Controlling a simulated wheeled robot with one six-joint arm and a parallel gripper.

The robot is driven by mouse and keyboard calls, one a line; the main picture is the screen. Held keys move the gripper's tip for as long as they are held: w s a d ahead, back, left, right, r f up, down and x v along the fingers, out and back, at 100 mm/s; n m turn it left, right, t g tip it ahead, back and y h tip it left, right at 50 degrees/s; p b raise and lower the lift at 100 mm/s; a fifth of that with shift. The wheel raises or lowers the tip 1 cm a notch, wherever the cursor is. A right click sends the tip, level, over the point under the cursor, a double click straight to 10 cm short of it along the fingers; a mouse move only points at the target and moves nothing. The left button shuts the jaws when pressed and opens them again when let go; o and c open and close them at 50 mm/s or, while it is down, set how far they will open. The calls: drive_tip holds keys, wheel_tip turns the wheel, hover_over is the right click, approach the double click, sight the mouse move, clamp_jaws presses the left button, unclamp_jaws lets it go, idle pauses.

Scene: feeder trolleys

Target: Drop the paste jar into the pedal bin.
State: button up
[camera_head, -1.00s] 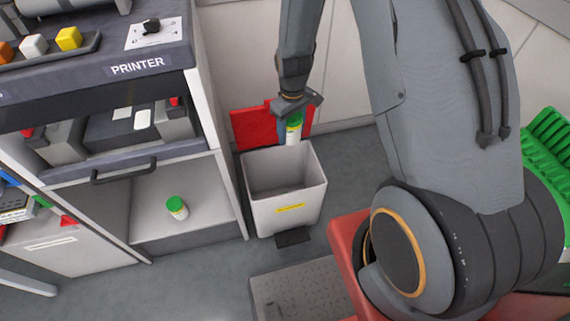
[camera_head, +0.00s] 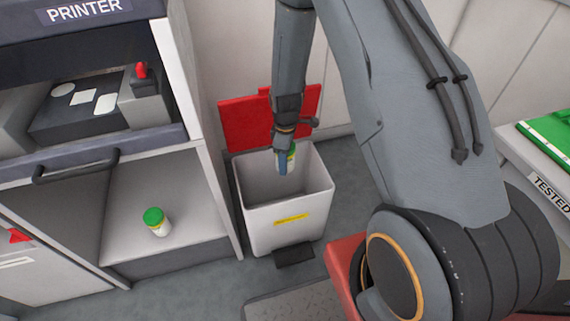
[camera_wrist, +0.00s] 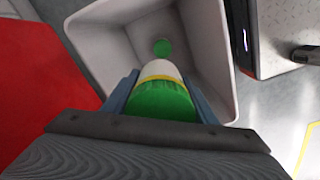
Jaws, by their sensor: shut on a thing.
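The paste jar, white with a green lid and a yellow band (camera_wrist: 160,78), is between the two fingers of my gripper (camera_wrist: 160,98), which is shut on it. In the head view my gripper (camera_head: 284,165) holds the jar (camera_head: 292,152) over the mouth of the pedal bin, near its back rim, partly hidden by a finger. The pale grey pedal bin (camera_head: 285,228) has its red lid (camera_head: 245,125) up behind it and a dark pedal (camera_head: 294,255) in front. In the wrist view a small green thing (camera_wrist: 161,47) shows inside the bin beyond the jar.
A second green-lidded jar (camera_head: 157,221) stands on a low shelf of the printer cabinet (camera_head: 215,180), left of the bin. A wall is close behind the bin. At the right is a bench with a green tray (camera_head: 548,135) and a "TESTED" label.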

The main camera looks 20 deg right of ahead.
wheel_tip(320, 180, down, 6)
drive_tip(key=b, duration=0.4)
drive_tip(key=shift+b, duration=0.3)
drive_tip(key=o, duration=1.6)
drive_tip(key=shift+r+p, duration=0.6)
drive_tip(key=shift+r, duration=3.25)
